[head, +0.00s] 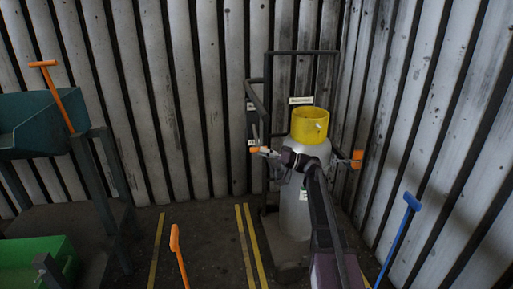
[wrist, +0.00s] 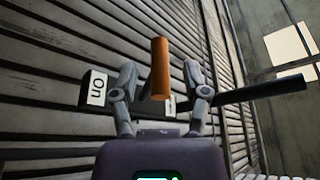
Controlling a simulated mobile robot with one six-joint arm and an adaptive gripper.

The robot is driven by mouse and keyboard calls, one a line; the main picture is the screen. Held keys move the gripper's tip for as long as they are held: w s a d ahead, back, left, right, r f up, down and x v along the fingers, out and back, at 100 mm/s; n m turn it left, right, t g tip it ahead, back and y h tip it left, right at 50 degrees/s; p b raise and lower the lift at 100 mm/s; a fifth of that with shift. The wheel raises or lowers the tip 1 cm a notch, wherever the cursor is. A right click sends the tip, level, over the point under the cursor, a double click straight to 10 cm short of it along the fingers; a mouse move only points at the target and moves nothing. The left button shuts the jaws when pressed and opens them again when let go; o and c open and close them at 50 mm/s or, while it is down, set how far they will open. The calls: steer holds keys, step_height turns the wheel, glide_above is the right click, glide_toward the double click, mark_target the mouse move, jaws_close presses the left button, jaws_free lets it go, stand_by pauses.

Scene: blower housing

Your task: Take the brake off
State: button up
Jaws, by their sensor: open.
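In the head view a grey cylindrical housing (head: 296,205) with a yellow collar (head: 310,124) stands near the corner. An orange handle (head: 254,150) is on its left side, and another orange handle (head: 356,158) is on its right. My gripper (head: 265,152) is at the left handle. In the wrist view an orange handle (wrist: 160,68) stands between the open fingers of my gripper (wrist: 159,77), with gaps visible on both sides. A white "on" label (wrist: 97,89) is to its left. I cannot tell which handle is the brake.
A dark frame (head: 268,90) rises behind the housing; a dark bar (wrist: 262,89) extends right in the wrist view. Corrugated walls close the corner.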

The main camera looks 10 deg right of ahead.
steer(key=shift+p+x, duration=0.3)
steer(key=shift+x, duration=1.05)
jaws_close()
